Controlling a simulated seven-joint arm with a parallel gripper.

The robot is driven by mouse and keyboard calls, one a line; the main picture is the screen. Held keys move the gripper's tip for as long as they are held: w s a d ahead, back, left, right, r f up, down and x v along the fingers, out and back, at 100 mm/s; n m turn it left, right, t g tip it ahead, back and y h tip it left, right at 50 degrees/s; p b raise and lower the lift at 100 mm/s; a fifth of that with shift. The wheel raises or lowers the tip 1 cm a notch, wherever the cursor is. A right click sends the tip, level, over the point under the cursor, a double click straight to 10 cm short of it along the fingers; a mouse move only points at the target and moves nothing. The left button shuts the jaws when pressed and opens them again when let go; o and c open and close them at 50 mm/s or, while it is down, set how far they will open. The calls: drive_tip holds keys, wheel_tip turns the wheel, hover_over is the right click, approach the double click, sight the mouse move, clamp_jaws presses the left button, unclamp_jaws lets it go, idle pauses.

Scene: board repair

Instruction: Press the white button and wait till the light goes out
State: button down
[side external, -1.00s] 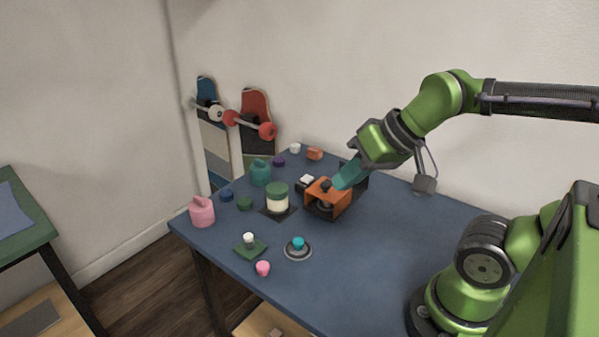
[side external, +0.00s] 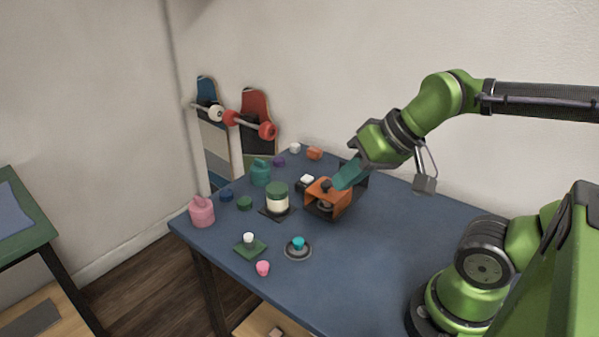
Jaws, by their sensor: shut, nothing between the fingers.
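A small white block (side external: 306,181) on a dark base sits just left of the orange housing; it may be the white button. A white knob on a green square plate (side external: 250,250) stands near the front left. My gripper (side external: 338,186) has teal fingers, is shut, and points down and left at the top of the orange housing (side external: 328,195), right of the white block. The housing hides part of the tip area, so contact is unclear. A cream cylinder with a green cap (side external: 277,199) stands on a dark plate; whether it is a light or is lit cannot be told.
The blue table (side external: 370,255) is clear at front and right. Skateboards (side external: 257,115) lean on the wall behind.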

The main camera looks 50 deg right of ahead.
drive_tip(key=m+t, duration=0.2)
drive_tip(key=m, duration=1.9)
hover_over(310, 179)
wheel_tip(310, 179, down, 10)
drive_tip(key=shift+d, duration=0.1)
drive_tip(key=shift+f, duration=4.4)
drive_tip(key=shift+f, duration=0.2)
